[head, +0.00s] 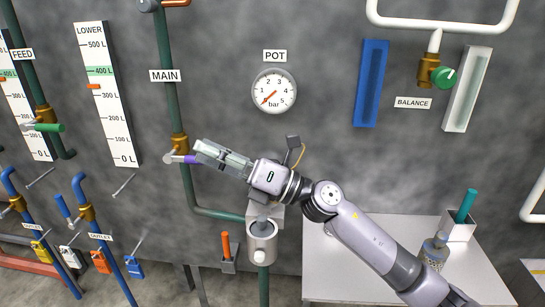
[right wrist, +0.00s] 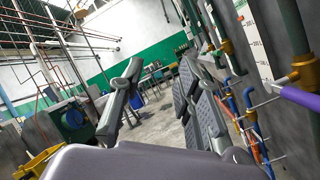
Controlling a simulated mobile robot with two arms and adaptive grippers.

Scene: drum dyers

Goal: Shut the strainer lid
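A grey cylindrical body (head: 262,245) with a pale round knob on its front stands on a green pipe in the head view, below my right wrist. It looks like the strainer. A pale piece (head: 265,213) at its top is partly behind my arm; I cannot tell whether it is the lid or how it stands. My right gripper (head: 208,152) points left, above and left of that body, with its tips near the purple handle of the MAIN valve. In the right wrist view its fingers (right wrist: 163,95) are apart with nothing between them. My left gripper is out of view.
The purple handle (right wrist: 298,97) lies right of the fingers in the right wrist view. An orange-handled tool (head: 227,246) stands in a holder left of the strainer body. A pale table (head: 335,255) with a bottle (head: 435,248) is at the right. Blue pipes and valves are at the left.

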